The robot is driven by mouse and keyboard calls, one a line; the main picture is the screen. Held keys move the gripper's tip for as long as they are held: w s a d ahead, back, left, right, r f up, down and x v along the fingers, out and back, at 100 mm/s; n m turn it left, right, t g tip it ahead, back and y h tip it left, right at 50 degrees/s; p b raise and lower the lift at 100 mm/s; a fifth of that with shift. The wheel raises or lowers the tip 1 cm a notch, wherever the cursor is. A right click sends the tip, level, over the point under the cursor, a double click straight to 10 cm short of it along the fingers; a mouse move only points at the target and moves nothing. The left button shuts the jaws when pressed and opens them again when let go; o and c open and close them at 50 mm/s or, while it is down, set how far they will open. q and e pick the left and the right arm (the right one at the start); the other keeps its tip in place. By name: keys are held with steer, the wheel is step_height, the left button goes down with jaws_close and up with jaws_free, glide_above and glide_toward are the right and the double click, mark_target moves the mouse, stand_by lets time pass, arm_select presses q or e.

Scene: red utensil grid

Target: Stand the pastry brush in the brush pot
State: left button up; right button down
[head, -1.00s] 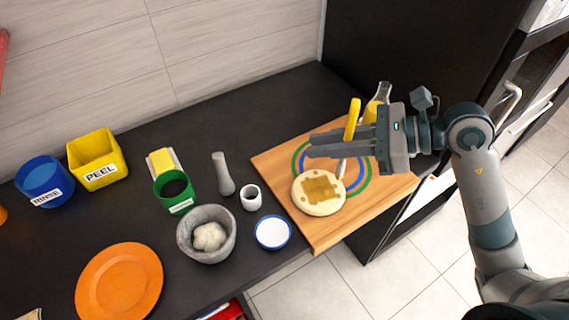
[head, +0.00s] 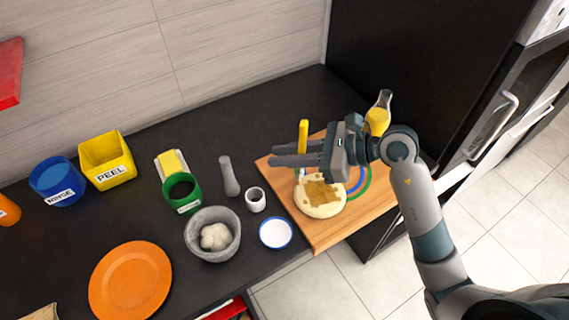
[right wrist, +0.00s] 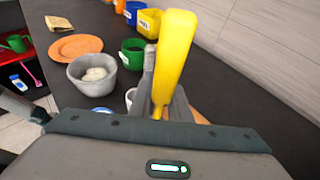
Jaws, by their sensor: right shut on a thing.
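The pastry brush, with its yellow handle (head: 303,134), is upright in my right gripper (head: 273,155), which is shut on it. Its lower end shows just below the fingers, over the left part of the round bread (head: 320,199). In the right wrist view the yellow handle (right wrist: 175,55) rises between the fingers (right wrist: 160,100). A green pot (head: 183,205) with a white label stands to the left, apart from the gripper; it looks like the brush pot, but its label is too small to read. It also shows in the right wrist view (right wrist: 132,60). My left gripper is out of view.
A yellow sponge (head: 172,162) is behind the pot. An oil bottle (head: 383,101) stands behind my right wrist.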

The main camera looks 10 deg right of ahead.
step_height(320, 180, down, 4)
steer(key=shift+r+p, duration=0.1)
steer(key=shift+p, duration=0.65)
steer(key=shift+f+b, duration=0.3)
steer(key=shift+b, duration=0.05)
steer(key=c, duration=1.7)
jaws_free()
steer(key=shift+o, duration=0.2)
steer(key=shift+r, duration=0.1)
